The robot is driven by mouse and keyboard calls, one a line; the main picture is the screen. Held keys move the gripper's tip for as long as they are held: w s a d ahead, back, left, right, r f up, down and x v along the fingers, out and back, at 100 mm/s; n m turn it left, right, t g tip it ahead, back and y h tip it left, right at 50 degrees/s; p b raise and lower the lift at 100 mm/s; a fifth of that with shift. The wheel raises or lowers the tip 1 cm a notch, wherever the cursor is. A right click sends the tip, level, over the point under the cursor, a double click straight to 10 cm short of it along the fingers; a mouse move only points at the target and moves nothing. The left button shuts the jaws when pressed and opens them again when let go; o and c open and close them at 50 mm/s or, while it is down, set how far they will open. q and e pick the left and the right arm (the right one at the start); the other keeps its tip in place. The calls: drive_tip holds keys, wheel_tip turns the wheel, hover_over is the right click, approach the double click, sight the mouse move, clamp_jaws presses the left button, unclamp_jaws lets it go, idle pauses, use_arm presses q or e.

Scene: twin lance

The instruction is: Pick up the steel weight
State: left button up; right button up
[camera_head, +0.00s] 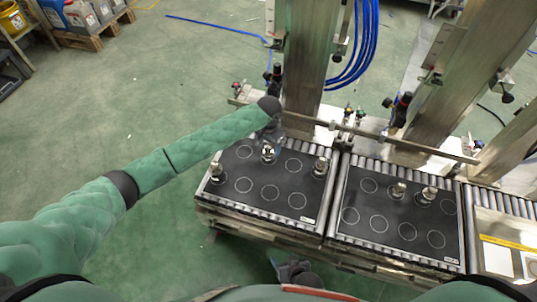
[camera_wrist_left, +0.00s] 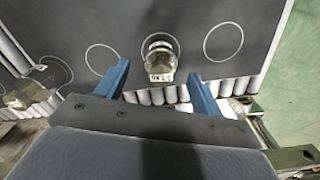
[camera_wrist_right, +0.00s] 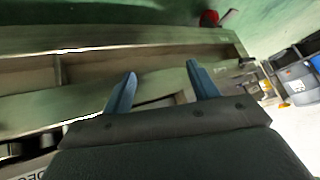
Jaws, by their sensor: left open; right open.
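Several small shiny metal-and-glass pieces stand on two black mats with white circles; I cannot tell for sure which is the steel weight. One shiny labelled piece (camera_head: 268,155) stands near the far edge of the left mat (camera_head: 240,196). My left gripper (camera_head: 270,138) is above it, open. In the left wrist view, this piece (camera_wrist_left: 160,62) is between and just beyond the open blue fingers, with no clear contact. Other pieces stand at the left mat's left (camera_head: 216,173) and right (camera_head: 320,167). My right gripper (camera_head: 293,272) is open and empty, low in front of the conveyor.
Two more shiny pieces (camera_head: 398,190) (camera_head: 429,194) stand on the right mat (camera_head: 390,225). Rollers and a metal rail (camera_head: 380,133) run behind the mats. Steel columns (camera_head: 305,60) rise at the back. Green floor lies open at left.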

sight(269, 152)
use_arm(q)
drive_tip(key=shift+f, duration=2.4)
drive_tip(key=shift+w, duration=0.1)
clamp_jaws()
drive_tip(key=shift+r, duration=0.15)
drive_tip(key=shift+r, duration=0.6)
wheel_tip(269, 152, up, 2)
drive_tip(key=shift+r, duration=0.25)
drive_tip(key=w+d+r, duration=0.2)
drive_tip(key=d+r, duration=0.5)
drive_tip(key=d, duration=0.4)
drive_tip(key=shift+w+d, duration=0.15)
drive_tip(key=shift+w, duration=0.05)
